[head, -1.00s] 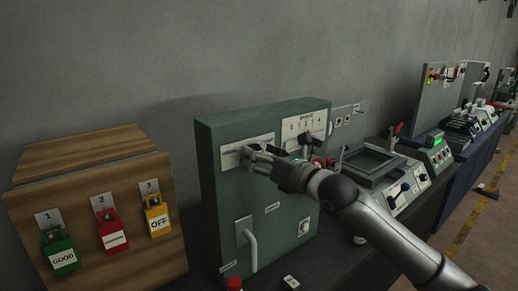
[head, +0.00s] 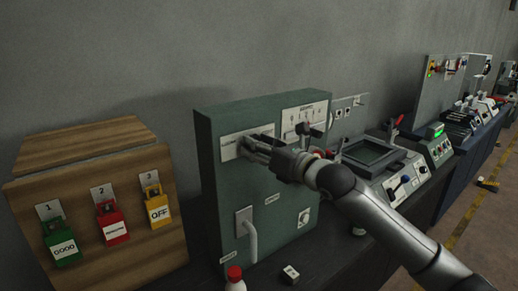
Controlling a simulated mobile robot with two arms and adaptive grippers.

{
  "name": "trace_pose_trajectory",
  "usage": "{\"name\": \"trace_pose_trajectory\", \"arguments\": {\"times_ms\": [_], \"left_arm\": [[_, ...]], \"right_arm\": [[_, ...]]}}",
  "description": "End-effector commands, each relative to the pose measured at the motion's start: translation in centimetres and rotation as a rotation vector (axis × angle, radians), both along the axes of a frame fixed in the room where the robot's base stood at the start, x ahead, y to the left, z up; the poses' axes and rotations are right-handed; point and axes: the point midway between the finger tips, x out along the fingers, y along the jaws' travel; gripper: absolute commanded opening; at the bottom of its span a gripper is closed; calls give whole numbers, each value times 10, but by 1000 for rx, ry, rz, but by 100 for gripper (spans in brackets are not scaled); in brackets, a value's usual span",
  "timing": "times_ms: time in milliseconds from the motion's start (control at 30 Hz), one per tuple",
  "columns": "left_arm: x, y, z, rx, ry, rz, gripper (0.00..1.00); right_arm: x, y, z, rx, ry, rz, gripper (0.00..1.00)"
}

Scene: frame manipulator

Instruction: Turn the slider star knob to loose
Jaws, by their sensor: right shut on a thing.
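A green machine cabinet (head: 215,195) stands in the middle. A white label plate (head: 231,147) is on its front at the upper left, with text too small to read. My right gripper (head: 252,147) reaches in from the right and is shut at this plate, on what appears to be the star knob. The fingers hide most of the knob, so I cannot tell its turn angle. My left gripper is not in view.
A second white plate with a scale (head: 303,117) and a dark knob (head: 303,129) is just right of my gripper. A grey handle (head: 249,235) sticks out below. A wooden box (head: 88,170) with coloured tagged locks stands at left. A red-capped bottle (head: 235,277) is in front.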

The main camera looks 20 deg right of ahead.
Motion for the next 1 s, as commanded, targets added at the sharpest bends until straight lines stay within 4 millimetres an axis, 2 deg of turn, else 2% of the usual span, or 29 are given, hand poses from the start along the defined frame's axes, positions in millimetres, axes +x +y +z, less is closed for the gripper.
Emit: {"name": "trace_pose_trajectory", "arguments": {"times_ms": [267, 500, 1000], "left_arm": [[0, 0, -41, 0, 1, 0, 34], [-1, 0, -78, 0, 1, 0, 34], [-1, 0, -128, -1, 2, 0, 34]], "right_arm": [[0, 0, -6, -130, -53, -1, 21], [0, 0, -5, -327, -125, -1, 21], [0, 1, -1, -776, -285, -2, 21]]}}
